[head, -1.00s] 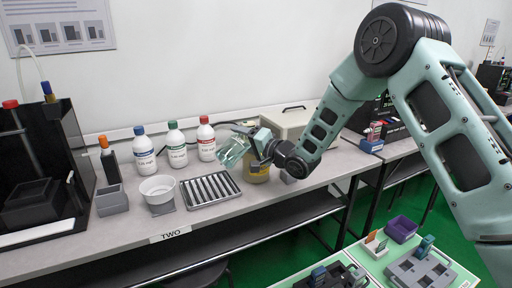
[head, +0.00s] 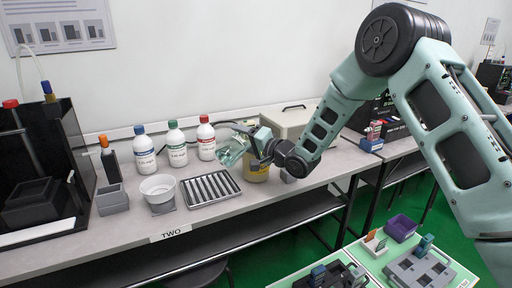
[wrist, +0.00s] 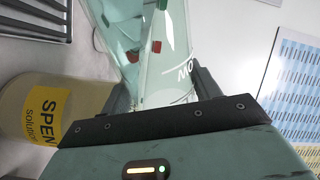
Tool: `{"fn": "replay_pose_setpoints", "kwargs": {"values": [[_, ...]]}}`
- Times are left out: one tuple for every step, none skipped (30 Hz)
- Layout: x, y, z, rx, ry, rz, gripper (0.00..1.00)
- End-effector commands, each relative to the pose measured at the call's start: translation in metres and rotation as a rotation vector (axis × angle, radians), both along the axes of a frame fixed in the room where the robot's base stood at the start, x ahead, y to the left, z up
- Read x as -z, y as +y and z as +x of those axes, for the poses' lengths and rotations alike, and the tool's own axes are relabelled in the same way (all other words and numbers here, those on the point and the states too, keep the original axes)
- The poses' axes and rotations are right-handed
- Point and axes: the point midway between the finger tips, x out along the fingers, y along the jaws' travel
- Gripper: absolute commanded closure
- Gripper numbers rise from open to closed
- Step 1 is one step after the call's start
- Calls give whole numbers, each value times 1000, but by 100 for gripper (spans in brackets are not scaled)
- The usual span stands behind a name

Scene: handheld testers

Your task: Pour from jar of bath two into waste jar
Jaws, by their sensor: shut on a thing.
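My gripper (head: 258,148) is shut on a clear, greenish glass jar (head: 232,150), which is strongly tilted with its mouth toward the left. In the wrist view the jar (wrist: 165,65) lies between my gripper's fingers (wrist: 163,92), and white lettering shows partly on its glass. The waste jar (head: 257,174), with a yellow label, stands on the bench just below my gripper, its top partly hidden. In the wrist view the waste jar (wrist: 22,110) is at the left, its label partly reading "SPEN". I cannot tell how much liquid the held jar contains.
A ribbed metal rack (head: 210,188) and a white bowl (head: 158,190) stand left of the waste jar. Several capped bottles (head: 176,146) stand behind them. A pale box (head: 288,121) stands behind my gripper. A dark tank (head: 40,160) fills the left end.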

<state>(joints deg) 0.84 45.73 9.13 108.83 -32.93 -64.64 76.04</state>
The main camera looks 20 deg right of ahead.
Motion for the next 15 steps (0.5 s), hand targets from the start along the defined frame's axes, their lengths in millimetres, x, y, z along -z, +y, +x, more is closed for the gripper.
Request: {"fn": "replay_pose_setpoints", "kwargs": {"values": [[-2, 0, 0, 0, 2, 6, 77], [-2, 0, 1, 0, 4, 9, 77], [-2, -1, 1, 0, 8, 15, 77], [-2, -1, 1, 1, 11, 19, 77], [-2, -1, 1, 1, 14, 24, 77], [-2, -1, 1, 1, 19, 31, 77], [-2, -1, 1, 1, 23, 37, 77], [-2, -1, 1, 1, 26, 41, 77], [-2, -1, 1, 1, 30, 46, 77], [-2, -1, 1, 1, 31, 49, 77], [-1, -1, 1, 1, 32, 51, 77], [-1, -1, 1, 0, 34, 52, 77], [-1, -1, 1, 0, 34, 53, 77], [-1, -1, 1, 0, 34, 53, 77], [-1, -1, 1, 0, 34, 53, 77]]}}
